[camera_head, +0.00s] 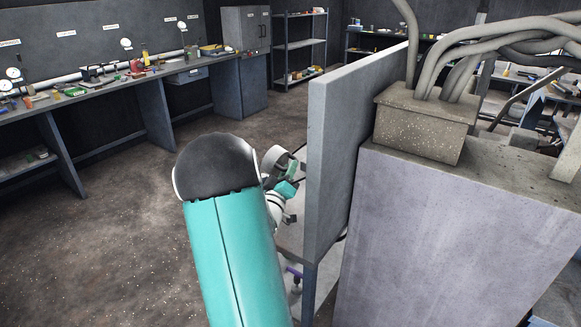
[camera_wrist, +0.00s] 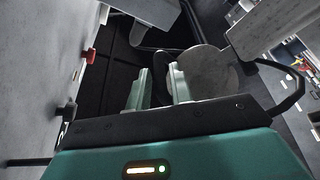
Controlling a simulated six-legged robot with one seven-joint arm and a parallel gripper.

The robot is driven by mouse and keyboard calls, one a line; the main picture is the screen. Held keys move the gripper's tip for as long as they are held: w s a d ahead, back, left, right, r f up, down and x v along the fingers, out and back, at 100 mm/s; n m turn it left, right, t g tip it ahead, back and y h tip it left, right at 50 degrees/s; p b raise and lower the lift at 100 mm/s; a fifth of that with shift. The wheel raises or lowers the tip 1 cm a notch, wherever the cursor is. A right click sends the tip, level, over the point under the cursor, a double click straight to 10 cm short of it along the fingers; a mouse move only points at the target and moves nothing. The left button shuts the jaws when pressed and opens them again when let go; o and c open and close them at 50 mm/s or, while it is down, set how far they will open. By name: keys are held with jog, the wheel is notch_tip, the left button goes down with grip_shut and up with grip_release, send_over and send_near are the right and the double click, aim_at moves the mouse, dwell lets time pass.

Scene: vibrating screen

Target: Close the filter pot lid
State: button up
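A round grey disc, which looks like the filter pot lid (camera_wrist: 208,72), is in the wrist view just beyond and right of my gripper (camera_wrist: 159,78). My right finger overlaps part of it. I cannot tell whether the disc touches a finger. In the head view, a small round grey part (camera_head: 277,160), perhaps the same lid, shows beside my gripper (camera_head: 290,182), left of the grey panel. The pot body is not clearly visible; my arm and the panel hide much there.
A red knob (camera_wrist: 90,55) shows in the wrist view. Workbenches (camera_head: 110,80) line the back left; the floor (camera_head: 90,240) is clear.

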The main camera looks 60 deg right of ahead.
jog(key=shift+x, duration=0.9)
grip_shut()
